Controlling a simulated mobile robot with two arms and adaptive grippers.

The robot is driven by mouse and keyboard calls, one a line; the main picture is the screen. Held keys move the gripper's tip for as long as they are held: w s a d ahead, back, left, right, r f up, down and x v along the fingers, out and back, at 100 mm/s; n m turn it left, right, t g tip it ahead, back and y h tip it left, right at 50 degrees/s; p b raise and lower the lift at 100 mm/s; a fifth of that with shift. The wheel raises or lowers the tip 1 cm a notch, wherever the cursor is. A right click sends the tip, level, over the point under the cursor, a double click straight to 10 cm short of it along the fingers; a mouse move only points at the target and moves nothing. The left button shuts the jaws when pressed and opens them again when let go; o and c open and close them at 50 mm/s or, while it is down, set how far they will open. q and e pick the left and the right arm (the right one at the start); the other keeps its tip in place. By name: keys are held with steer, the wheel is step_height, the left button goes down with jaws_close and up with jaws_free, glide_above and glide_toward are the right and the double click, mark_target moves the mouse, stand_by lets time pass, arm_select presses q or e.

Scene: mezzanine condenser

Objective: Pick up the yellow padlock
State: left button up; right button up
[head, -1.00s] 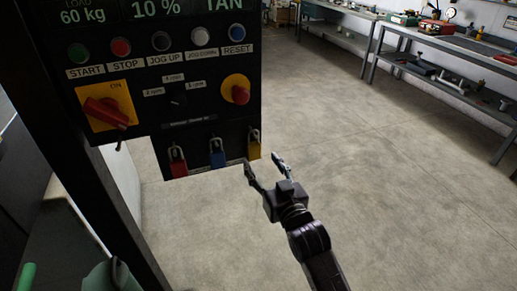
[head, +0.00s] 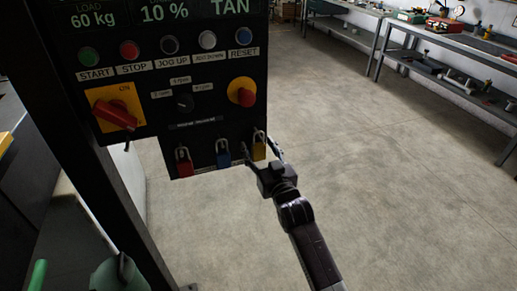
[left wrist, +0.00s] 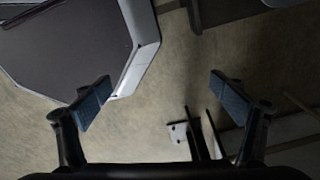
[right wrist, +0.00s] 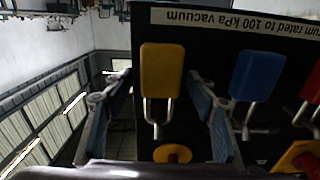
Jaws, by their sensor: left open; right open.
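The yellow padlock (head: 259,150) hangs at the lower right of the black control panel, right of a blue padlock (head: 223,158) and a red padlock (head: 184,166). My right gripper (head: 263,156) is open at the yellow padlock, with its fingers to either side of it. In the right wrist view the yellow padlock (right wrist: 161,75) appears upside down, its shackle reaching between the open fingers (right wrist: 158,105). I cannot tell whether they touch it. My left gripper (left wrist: 158,95) is open and empty in the left wrist view.
The control panel (head: 215,130) carries buttons, a red rotary switch (head: 114,112) and a red knob (head: 242,92) above the padlocks. The blue padlock (right wrist: 256,76) is close to one right finger. Workbenches (head: 455,43) stand far right; the floor between is clear.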

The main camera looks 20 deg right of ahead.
steer(key=shift+c, duration=0.4)
steer(key=c, duration=1.2)
steer(key=shift+c, duration=0.2)
steer(key=shift+r, duration=0.15)
steer(key=shift+r+b, duration=0.35)
steer(key=shift+r, duration=0.25)
steer(key=s+b, duration=0.3)
steer(key=s, duration=1.5)
steer(key=shift+d, duration=0.3)
steer(key=shift+r, duration=0.2)
